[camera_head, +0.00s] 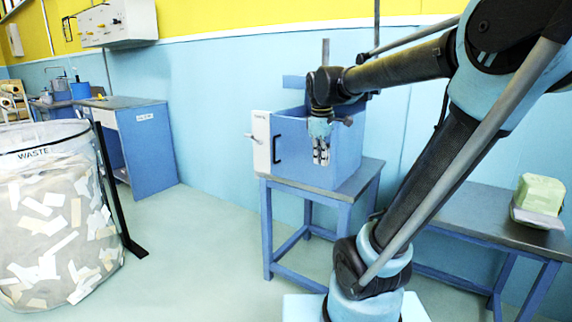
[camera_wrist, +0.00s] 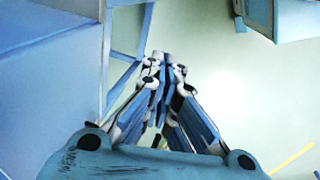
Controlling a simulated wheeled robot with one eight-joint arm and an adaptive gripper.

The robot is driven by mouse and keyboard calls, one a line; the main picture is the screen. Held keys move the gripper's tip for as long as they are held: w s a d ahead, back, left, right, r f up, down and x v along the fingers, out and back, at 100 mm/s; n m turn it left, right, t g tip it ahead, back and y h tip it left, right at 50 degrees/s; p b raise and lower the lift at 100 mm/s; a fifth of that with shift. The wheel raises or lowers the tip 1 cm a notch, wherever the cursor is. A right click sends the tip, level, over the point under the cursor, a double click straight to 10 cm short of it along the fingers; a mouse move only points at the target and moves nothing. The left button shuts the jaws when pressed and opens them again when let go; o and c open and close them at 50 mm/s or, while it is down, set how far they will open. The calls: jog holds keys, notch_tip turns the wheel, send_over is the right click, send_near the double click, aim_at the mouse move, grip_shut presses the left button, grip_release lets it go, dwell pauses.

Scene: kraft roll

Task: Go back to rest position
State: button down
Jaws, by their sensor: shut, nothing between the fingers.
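My gripper (camera_head: 321,152) hangs pointing down in front of the blue box (camera_head: 290,150) in the head view. Its fingers are together and hold nothing. In the wrist view my gripper (camera_wrist: 163,62) also shows closed, over the pale floor, with blue surfaces to its left. The blue box has a white panel with a lever on its left side and a dark handle on its front. It stands on a blue-legged table (camera_head: 330,190). My arm covers part of the box's right side.
A large waste bag (camera_head: 50,225) full of paper scraps stands at the left beside a black post (camera_head: 118,190). A blue desk (camera_head: 145,150) stands behind it. At the right, a low table (camera_head: 490,215) bears a green block (camera_head: 540,192). The floor at centre left is clear.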

jog(key=s+d+f+m, duration=0.3)
jog(key=s+f+m, duration=0.2)
jog(key=s+f, duration=0.4)
jog(key=s+d+f+m, duration=0.4)
jog(key=s+f+m, duration=0.2)
jog(key=s+f, duration=0.2)
jog(key=shift+s+d+f+y, duration=0.15)
jog(key=shift+s+f+y, duration=0.25)
jog(key=shift+s, duration=0.2)
